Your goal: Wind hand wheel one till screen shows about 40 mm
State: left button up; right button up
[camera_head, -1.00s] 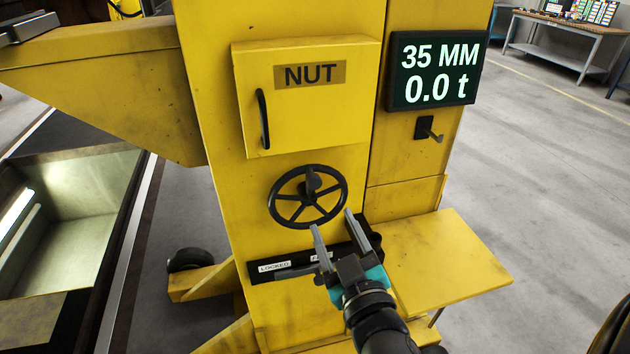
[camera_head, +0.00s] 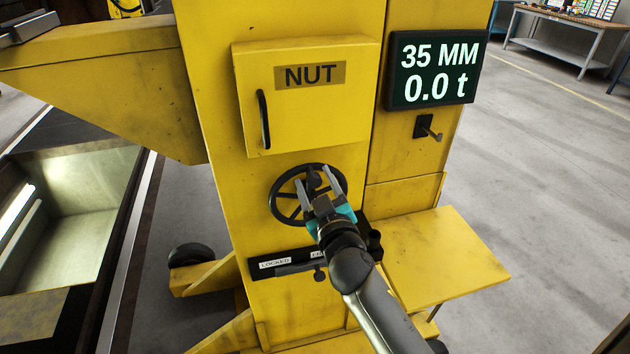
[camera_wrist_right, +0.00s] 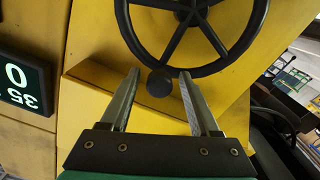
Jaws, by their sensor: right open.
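The black hand wheel (camera_head: 275,204) with its knob (camera_head: 314,182) is on the front of the yellow jack column. The screen (camera_head: 436,70) reads 35 MM and 0.0 t. My right gripper (camera_head: 315,176) is open in front of the wheel, its fingers pointing at the knob. In the right wrist view the knob (camera_wrist_right: 160,84) shows between the fingertips of my right gripper (camera_wrist_right: 160,80), with gaps on both sides. The wheel (camera_wrist_right: 262,15) fills the top of that view. I cannot tell the depth left between fingers and knob. My left gripper is not in view.
Above the wheel is a yellow NUT box (camera_head: 310,110) with a black handle. Below it is a lock bar with a LOCKED label (camera_head: 275,262). A yellow shelf (camera_head: 450,255) juts out at the right. A pit (camera_head: 75,215) lies at the left.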

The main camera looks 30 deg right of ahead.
jog(key=shift+c, duration=0.3)
grip_shut()
dwell(0.3)
dwell(0.9)
